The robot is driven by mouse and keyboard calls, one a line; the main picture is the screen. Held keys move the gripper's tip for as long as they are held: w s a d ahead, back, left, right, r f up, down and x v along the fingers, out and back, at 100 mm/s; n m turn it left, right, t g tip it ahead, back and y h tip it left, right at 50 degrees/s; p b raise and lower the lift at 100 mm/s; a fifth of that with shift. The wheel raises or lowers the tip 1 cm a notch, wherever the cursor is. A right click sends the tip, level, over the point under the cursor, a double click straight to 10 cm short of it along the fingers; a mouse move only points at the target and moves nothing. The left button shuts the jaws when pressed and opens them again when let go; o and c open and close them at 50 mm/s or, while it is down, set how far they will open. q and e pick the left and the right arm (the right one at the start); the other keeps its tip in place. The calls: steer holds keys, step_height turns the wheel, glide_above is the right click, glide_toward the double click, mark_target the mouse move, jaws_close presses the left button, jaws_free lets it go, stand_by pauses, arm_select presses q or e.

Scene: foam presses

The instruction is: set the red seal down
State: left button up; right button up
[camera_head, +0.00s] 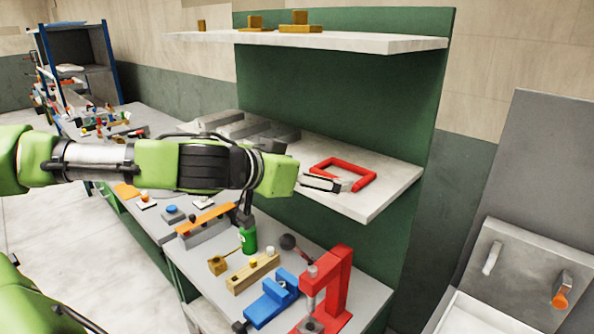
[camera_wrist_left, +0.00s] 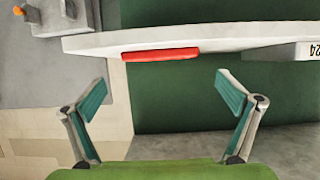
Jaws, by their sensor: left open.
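The red seal (camera_head: 345,163), a square frame with an open middle, lies on the middle shelf (camera_head: 385,193) near its front edge. In the left wrist view the seal (camera_wrist_left: 160,55) shows edge-on as a red bar along the pale shelf edge (camera_wrist_left: 235,37). My left gripper (camera_head: 328,184) is at the near side of the seal, and the seal's near side is partly hidden behind it. In the left wrist view its two fingers (camera_wrist_left: 160,82) are spread wide with nothing between them, and the seal is beyond the tips. My right gripper is not in view.
Grey blocks (camera_head: 245,128) lie at the left of the middle shelf. Above is a top shelf (camera_head: 330,40) with small wooden pieces. Below, a bench holds a red press (camera_head: 337,285), a blue vise (camera_head: 271,300) and a green bottle (camera_head: 249,238). The shelf's right end is clear.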

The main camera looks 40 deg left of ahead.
arm_select(q)
steer(key=shift+b+v, duration=0.3)
steer(key=shift+v, duration=2.55)
steer(key=shift+f, duration=0.1)
